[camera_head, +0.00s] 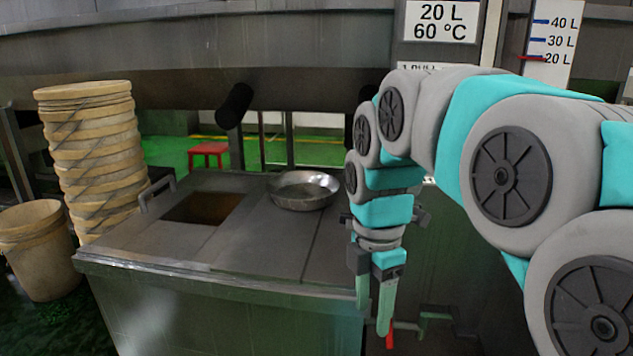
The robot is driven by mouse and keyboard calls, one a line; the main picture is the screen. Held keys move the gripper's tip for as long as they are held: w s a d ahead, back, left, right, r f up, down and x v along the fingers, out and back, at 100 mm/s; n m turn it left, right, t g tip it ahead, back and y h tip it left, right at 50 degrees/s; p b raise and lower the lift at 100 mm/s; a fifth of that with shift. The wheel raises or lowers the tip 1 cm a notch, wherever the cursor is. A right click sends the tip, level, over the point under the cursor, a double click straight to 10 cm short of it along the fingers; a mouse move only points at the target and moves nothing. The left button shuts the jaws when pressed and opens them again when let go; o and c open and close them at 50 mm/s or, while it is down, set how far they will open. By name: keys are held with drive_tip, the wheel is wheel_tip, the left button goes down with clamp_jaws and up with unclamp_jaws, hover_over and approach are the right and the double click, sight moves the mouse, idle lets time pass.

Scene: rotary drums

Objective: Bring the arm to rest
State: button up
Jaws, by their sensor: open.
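My arm comes in from the right side of the head view and bends over, with its end pointing down. My gripper (373,312) hangs in front of the right part of the grey metal counter. It is open, with its fingers apart and nothing between them. The fingers point downward, beside the counter's front edge as seen here. A small red part shows just below the fingertips; I cannot tell what it belongs to.
A metal bowl (303,190) sits on the counter (255,243), near a square opening (203,208). A tall stack of tan buckets (95,155) and another bucket (40,250) stand at left. A red stool (208,154) stands behind. A sign (441,22) reads 20 L, 60 °C.

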drive_tip(key=s+d+f+m, duration=0.2)
drive_tip(key=s+f+m, duration=0.4)
drive_tip(key=s+m, duration=0.4)
drive_tip(key=s+d+f+m+g, duration=0.1)
drive_tip(key=s+d+f+m, duration=0.2)
drive_tip(key=s+f+m, duration=0.4)
drive_tip(key=s+m, duration=0.3)
drive_tip(key=m, duration=0.2)
drive_tip(key=shift+s+d+m, duration=0.15)
drive_tip(key=shift+s+m, duration=0.05)
drive_tip(key=shift+m, duration=0.1)
